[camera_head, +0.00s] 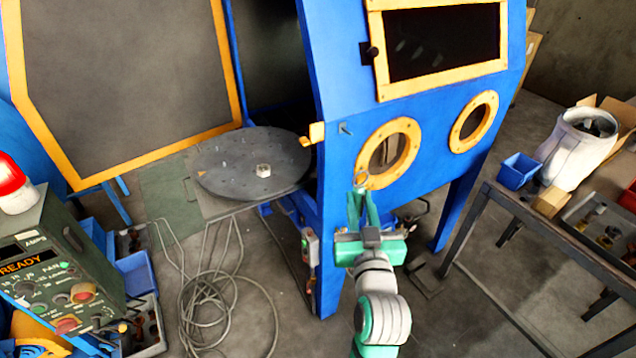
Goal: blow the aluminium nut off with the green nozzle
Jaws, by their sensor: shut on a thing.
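A pale silvery nut (263,170) sits on the dark round turntable (225,180), right of its middle. My gripper (361,190) is in front of the blue cabinet, below its left round port, well to the right of the nut and apart from it. No separate green nozzle can be made out elsewhere.
The blue cabinet (335,215) has its orange-framed door (130,80) open at left, beside the turntable. A control box (60,265) with a red lamp stands lower left. Hoses (215,300) lie on the floor. A workbench (520,210) with bins stands right.

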